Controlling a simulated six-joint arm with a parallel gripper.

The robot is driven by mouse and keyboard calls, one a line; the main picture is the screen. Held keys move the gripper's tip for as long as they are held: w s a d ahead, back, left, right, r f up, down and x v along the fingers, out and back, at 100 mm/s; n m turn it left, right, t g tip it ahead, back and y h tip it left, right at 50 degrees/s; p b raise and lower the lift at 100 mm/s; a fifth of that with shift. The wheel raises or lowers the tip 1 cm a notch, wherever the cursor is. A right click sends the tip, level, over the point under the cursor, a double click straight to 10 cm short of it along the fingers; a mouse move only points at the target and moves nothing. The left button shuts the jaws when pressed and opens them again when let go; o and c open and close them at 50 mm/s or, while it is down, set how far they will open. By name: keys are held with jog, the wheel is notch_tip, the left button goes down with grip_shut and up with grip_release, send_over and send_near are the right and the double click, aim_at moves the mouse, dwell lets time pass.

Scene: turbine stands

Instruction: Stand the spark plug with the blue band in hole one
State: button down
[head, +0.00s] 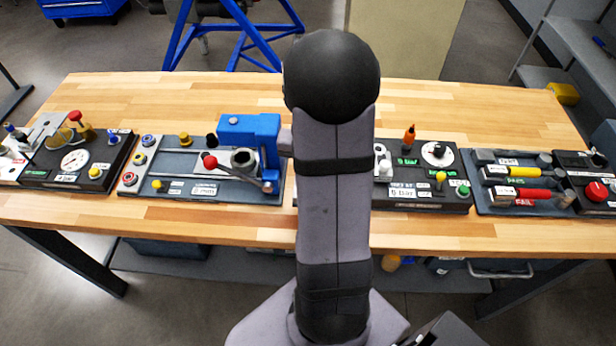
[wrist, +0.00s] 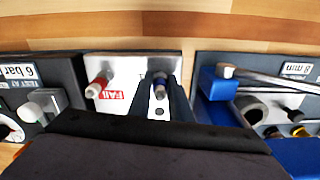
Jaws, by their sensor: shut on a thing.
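In the wrist view my gripper (wrist: 161,84) is shut on a small upright part, the spark plug with the blue band (wrist: 160,92). Its dark blue part shows between the two dark fingers, with a pale part nearer the camera. The gripper is over a pale grey plate (wrist: 126,68). Dark holes (wrist: 159,111) show in this plate just below the plug. I cannot tell whether the plug's lower end touches the plate, nor read which hole is hole one. In the head view my arm hides the gripper, the plug and the plate.
Another plug-like part with a red band (wrist: 98,86) stands left of my gripper by a red FAIL label (wrist: 113,94). A blue clamp fixture (wrist: 217,84) with a metal lever is close on the right. It stands on the wooden bench (head: 420,105) in the head view (head: 250,130).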

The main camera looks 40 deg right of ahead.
jog(key=shift+s+a+f, duration=0.2)
jog(key=shift+s+f, duration=0.05)
jog(key=shift+f, duration=0.25)
jog(key=c, duration=1.7)
grip_release()
jog(key=shift+o, duration=0.8)
jog(key=shift+w+a, duration=0.1)
jog(key=shift+s+d, duration=0.2)
jog(key=shift+w, duration=0.1)
